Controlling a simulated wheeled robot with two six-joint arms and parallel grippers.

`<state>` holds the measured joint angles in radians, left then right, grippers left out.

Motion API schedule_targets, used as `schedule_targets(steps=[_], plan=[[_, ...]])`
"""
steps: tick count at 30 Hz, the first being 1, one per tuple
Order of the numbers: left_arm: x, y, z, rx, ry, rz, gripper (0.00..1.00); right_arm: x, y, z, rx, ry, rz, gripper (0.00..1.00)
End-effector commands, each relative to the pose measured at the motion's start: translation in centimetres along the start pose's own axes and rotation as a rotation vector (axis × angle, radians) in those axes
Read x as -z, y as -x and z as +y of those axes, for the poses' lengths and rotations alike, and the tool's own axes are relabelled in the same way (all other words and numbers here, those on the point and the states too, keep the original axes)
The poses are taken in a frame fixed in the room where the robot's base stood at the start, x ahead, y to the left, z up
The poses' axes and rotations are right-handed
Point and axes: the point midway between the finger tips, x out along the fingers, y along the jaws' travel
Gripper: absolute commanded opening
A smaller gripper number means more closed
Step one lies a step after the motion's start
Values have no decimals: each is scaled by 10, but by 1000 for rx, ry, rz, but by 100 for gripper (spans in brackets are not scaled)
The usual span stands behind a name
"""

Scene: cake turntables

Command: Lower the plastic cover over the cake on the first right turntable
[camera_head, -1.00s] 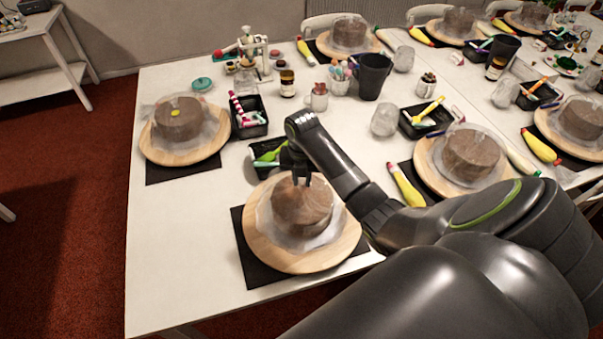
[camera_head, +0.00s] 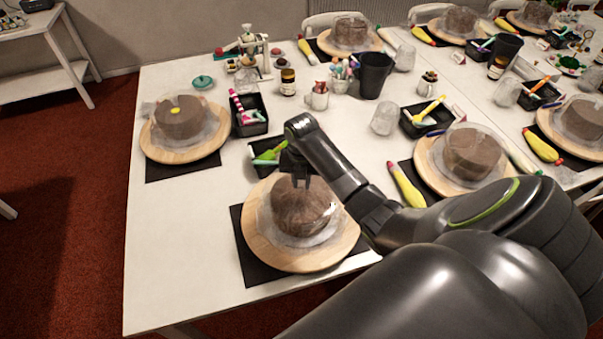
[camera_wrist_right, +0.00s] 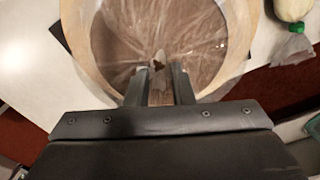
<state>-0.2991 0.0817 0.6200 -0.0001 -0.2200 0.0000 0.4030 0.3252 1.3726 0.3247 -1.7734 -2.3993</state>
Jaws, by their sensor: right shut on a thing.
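A brown round cake under a clear plastic cover (camera_head: 303,212) sits on a wooden turntable (camera_head: 268,252) at the near right of the table's front part. My right gripper (camera_head: 301,180) is right above the cake. In the right wrist view, the right gripper (camera_wrist_right: 159,88) is shut on the gathered top of the plastic cover (camera_wrist_right: 125,40). The cover's film spreads over the cake and its skirt lies around it on the turntable (camera_wrist_right: 85,55). Whether the film's hidden side touches the board cannot be told. My left gripper is not in view.
The turntable stands on a black mat (camera_head: 252,272). A black tray with green tools (camera_head: 262,170) is close behind it. Another covered cake (camera_head: 180,118) stands to the left, and one (camera_head: 472,152) to the right beside a yellow piping bag (camera_head: 405,185). The table's front left is clear.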

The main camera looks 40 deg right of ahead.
Motion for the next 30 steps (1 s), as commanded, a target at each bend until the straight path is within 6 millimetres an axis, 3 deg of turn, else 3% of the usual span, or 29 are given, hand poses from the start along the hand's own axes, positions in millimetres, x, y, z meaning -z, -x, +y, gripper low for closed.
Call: schedule_targets(steps=[14, 15, 20, 30], plan=[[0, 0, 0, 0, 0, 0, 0, 0, -5, 0, 0, 0, 0, 0], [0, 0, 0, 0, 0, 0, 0, 0, -5, 0, 0, 0, 0, 25], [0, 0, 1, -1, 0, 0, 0, 0, -5, 0, 0, 0, 0, 46], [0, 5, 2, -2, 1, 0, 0, 0, 0, 0, 0, 0, 0, 46]])
